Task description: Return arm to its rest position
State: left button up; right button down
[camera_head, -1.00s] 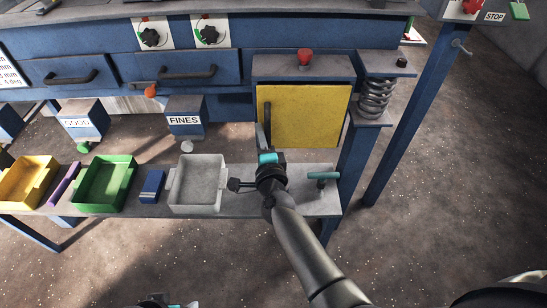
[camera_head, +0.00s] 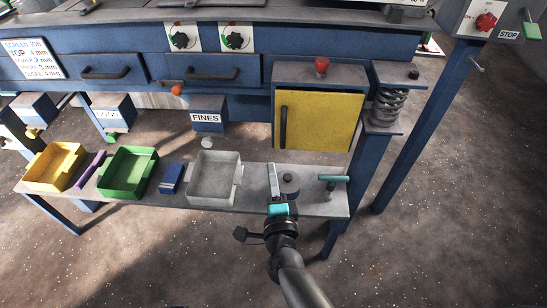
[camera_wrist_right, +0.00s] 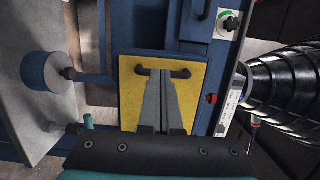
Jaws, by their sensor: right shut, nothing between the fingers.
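My right gripper (camera_head: 272,168) reaches in from the bottom of the head view, over the front of the grey shelf, with its fingers pointing at the machine. In the right wrist view its two grey fingers (camera_wrist_right: 160,74) lie together with nothing between them. Behind them is a yellow door (camera_wrist_right: 136,99) with a black handle (camera_wrist_right: 154,71). The yellow door (camera_head: 318,121) is shut in the head view, beyond and above the fingertips. My left gripper is not in view.
The shelf (camera_head: 315,204) carries a grey tray (camera_head: 213,183), a green tray (camera_head: 126,174), a yellow tray (camera_head: 53,167), a blue block (camera_head: 171,179), a teal-handled tool (camera_head: 333,180) and a round dark piece (camera_head: 288,182) beside my fingers. A blue leg (camera_head: 426,130) stands at the right.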

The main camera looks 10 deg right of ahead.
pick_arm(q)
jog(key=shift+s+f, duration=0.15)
pick_arm(e)
jog(key=shift+s+a, duration=0.1)
jog(key=shift+s, duration=0.3)
